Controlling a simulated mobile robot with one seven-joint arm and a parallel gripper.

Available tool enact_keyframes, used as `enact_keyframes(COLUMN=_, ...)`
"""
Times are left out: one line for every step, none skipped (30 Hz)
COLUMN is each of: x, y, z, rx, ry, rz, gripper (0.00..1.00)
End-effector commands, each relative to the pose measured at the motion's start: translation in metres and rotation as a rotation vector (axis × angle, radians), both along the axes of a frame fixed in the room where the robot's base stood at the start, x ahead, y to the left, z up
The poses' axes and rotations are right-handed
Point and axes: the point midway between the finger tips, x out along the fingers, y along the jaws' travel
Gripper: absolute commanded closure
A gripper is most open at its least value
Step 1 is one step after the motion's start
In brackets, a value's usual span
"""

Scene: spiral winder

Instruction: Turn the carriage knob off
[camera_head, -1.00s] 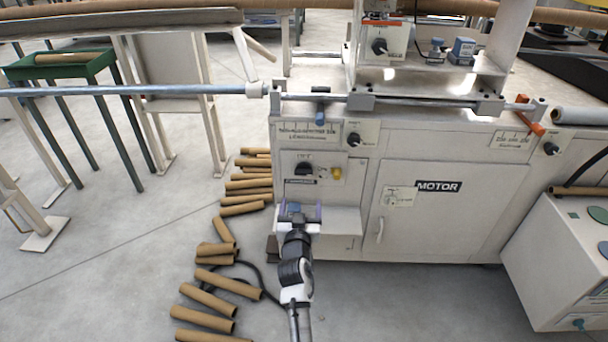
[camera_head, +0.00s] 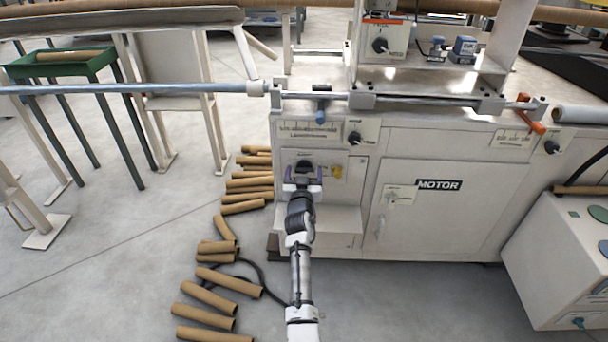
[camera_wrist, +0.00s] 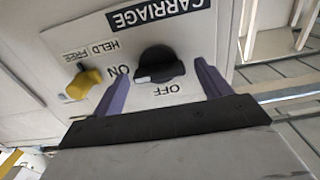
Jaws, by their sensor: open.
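The carriage knob (camera_wrist: 160,62) is a black rotary knob on a white panel marked CARRIAGE in the wrist view. A pale mark on its lower left end points towards the ON label; the OFF label lies below it. In the head view the knob (camera_head: 304,165) sits on the left front of the white machine. My gripper (camera_wrist: 161,72) is open. Its two purple fingers stand on either side of the knob, with visible gaps, so it is not gripped. In the head view my gripper (camera_head: 303,183) is just below the knob and partly covers the panel.
A yellow knob (camera_wrist: 82,85) by the HELD and FREE labels is close beside the left finger. Another black knob (camera_head: 354,138) is above right. The MOTOR door (camera_head: 425,222) is to the right. Several cardboard tubes (camera_head: 208,298) lie on the floor at left.

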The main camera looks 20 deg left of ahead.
Motion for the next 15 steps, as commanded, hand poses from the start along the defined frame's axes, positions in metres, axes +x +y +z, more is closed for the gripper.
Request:
enact_keyframes(x=0.0006, y=0.0002, z=0.0001, rx=0.0, ry=0.0, rz=0.0, gripper=0.24)
enact_keyframes(x=0.0007, y=0.0002, z=0.0002, rx=0.0, ry=0.0, rz=0.0, gripper=0.24)
enact_keyframes(x=0.0007, y=0.0002, z=0.0002, rx=0.0, ry=0.0, rz=0.0, gripper=0.24)
enact_keyframes(x=0.0006, y=0.0002, z=0.0002, rx=0.0, ry=0.0, rz=0.0, gripper=0.24)
enact_keyframes(x=0.0006, y=0.0002, z=0.0002, rx=0.0, ry=0.0, rz=0.0, gripper=0.24)
enact_keyframes(x=0.0005, y=0.0, z=0.0002, rx=0.0, ry=0.0, rz=0.0, gripper=0.24)
enact_keyframes(x=0.0005, y=0.0, z=0.0002, rx=0.0, ry=0.0, rz=0.0, gripper=0.24)
enact_keyframes(x=0.0005, y=0.0, z=0.0002, rx=0.0, ry=0.0, rz=0.0, gripper=0.28)
enact_keyframes(x=0.0005, y=0.0, z=0.0002, rx=0.0, ry=0.0, rz=0.0, gripper=0.33)
enact_keyframes(x=0.0004, y=0.0, z=0.0002, rx=0.0, ry=0.0, rz=0.0, gripper=0.37)
enact_keyframes(x=0.0004, y=0.0, z=0.0001, rx=0.0, ry=0.0, rz=0.0, gripper=0.41)
enact_keyframes(x=0.0004, y=0.0, z=0.0001, rx=0.0, ry=0.0, rz=0.0, gripper=0.46)
enact_keyframes(x=0.0004, y=0.0, z=0.0001, rx=0.0, ry=0.0, rz=0.0, gripper=0.5)
enact_keyframes(x=0.0004, y=0.0, z=0.0002, rx=0.0, ry=0.0, rz=0.0, gripper=0.54)
enact_keyframes(x=0.0004, y=0.0, z=0.0001, rx=0.0, ry=0.0, rz=0.0, gripper=0.59)
